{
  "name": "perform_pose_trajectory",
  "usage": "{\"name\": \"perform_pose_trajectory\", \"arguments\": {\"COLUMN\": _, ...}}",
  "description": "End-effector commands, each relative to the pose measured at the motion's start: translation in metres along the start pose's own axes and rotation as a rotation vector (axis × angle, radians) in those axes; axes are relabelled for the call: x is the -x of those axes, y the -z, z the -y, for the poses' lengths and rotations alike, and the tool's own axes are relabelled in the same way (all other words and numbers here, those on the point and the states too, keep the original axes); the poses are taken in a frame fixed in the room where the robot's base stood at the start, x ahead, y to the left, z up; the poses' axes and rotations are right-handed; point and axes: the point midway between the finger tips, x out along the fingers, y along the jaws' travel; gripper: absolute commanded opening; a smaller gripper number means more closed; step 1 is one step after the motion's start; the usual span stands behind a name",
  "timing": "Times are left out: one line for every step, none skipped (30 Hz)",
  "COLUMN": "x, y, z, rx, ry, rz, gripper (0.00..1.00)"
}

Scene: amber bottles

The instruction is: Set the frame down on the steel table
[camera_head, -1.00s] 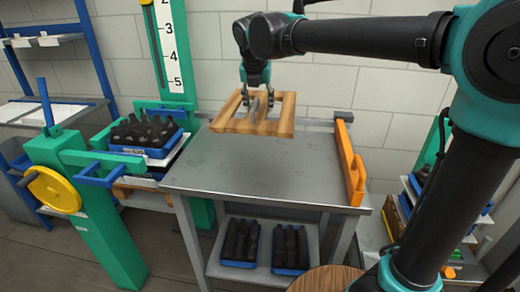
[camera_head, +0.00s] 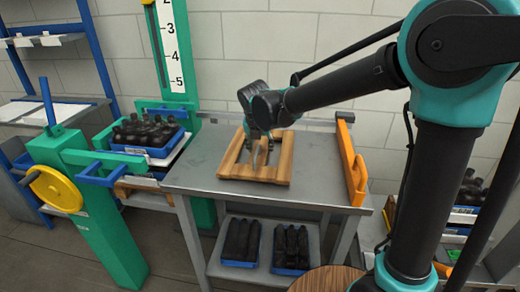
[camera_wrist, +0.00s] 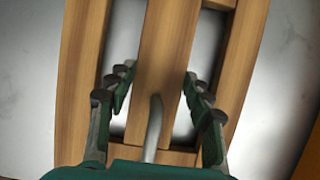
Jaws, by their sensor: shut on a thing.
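The wooden frame (camera_head: 285,160), a light brown rectangle with a middle bar, lies level at the surface of the steel table (camera_head: 325,180), left of its middle. Whether its underside fully touches the steel cannot be told. My gripper (camera_head: 262,143) is over the frame, pointing down. In the wrist view my gripper (camera_wrist: 160,92) has one finger on each side of the frame's middle bar (camera_wrist: 168,40) and is shut on it. Grey tabletop shows through the frame's gaps. My wrist hides part of the frame's back in the head view.
An orange rail (camera_head: 350,165) stands along the table's right edge. Blue trays of dark bottles (camera_head: 292,246) sit on the shelf below. Another bottle crate (camera_head: 150,132) stands on the left beside a green post with a numbered scale (camera_head: 172,45). The table's front and right are bare.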

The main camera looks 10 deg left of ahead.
Motion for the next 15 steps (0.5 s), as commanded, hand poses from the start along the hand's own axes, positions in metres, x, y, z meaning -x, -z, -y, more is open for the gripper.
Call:
{"name": "perform_pose_trajectory", "arguments": {"x": -0.0037, "y": 0.0014, "z": -0.0001, "rx": 0.000, "ry": 0.000, "rz": 0.000, "gripper": 0.04}}
{"name": "perform_pose_trajectory", "arguments": {"x": -0.0050, "y": 0.0020, "z": 0.0000, "rx": 0.000, "ry": 0.000, "rz": 0.000, "gripper": 0.04}}
{"name": "perform_pose_trajectory", "arguments": {"x": -0.0061, "y": 0.0026, "z": 0.0002, "rx": 0.000, "ry": 0.000, "rz": 0.000, "gripper": 0.04}}
{"name": "perform_pose_trajectory", "arguments": {"x": -0.0064, "y": 0.0028, "z": 0.0002, "rx": 0.000, "ry": 0.000, "rz": 0.000, "gripper": 0.04}}
{"name": "perform_pose_trajectory", "arguments": {"x": -0.0064, "y": 0.0028, "z": 0.0002, "rx": 0.000, "ry": 0.000, "rz": 0.000, "gripper": 0.04}}
{"name": "perform_pose_trajectory", "arguments": {"x": -0.0063, "y": 0.0028, "z": 0.0002, "rx": 0.000, "ry": 0.000, "rz": 0.000, "gripper": 0.04}}
{"name": "perform_pose_trajectory", "arguments": {"x": -0.0062, "y": 0.0027, "z": 0.0002, "rx": 0.000, "ry": 0.000, "rz": 0.000, "gripper": 0.04}}
{"name": "perform_pose_trajectory", "arguments": {"x": -0.0062, "y": 0.0027, "z": 0.0002, "rx": 0.000, "ry": 0.000, "rz": 0.000, "gripper": 0.04}}
{"name": "perform_pose_trajectory", "arguments": {"x": -0.0061, "y": 0.0027, "z": 0.0002, "rx": 0.000, "ry": 0.000, "rz": 0.000, "gripper": 0.04}}
{"name": "perform_pose_trajectory", "arguments": {"x": -0.0062, "y": 0.0027, "z": 0.0002, "rx": 0.000, "ry": 0.000, "rz": 0.000, "gripper": 0.04}}
{"name": "perform_pose_trajectory", "arguments": {"x": -0.0065, "y": 0.0028, "z": 0.0002, "rx": 0.000, "ry": 0.000, "rz": 0.000, "gripper": 0.04}}
{"name": "perform_pose_trajectory", "arguments": {"x": -0.0073, "y": 0.0031, "z": 0.0002, "rx": 0.000, "ry": 0.000, "rz": 0.000, "gripper": 0.04}}
{"name": "perform_pose_trajectory", "arguments": {"x": -0.0081, "y": 0.0034, "z": 0.0002, "rx": 0.000, "ry": 0.000, "rz": 0.000, "gripper": 0.04}}
{"name": "perform_pose_trajectory", "arguments": {"x": -0.0079, "y": 0.0035, "z": 0.0001, "rx": 0.000, "ry": 0.000, "rz": 0.000, "gripper": 0.55}}
{"name": "perform_pose_trajectory", "arguments": {"x": -0.0078, "y": 0.0034, "z": 0.0001, "rx": 0.000, "ry": 0.000, "rz": 0.000, "gripper": 0.60}}
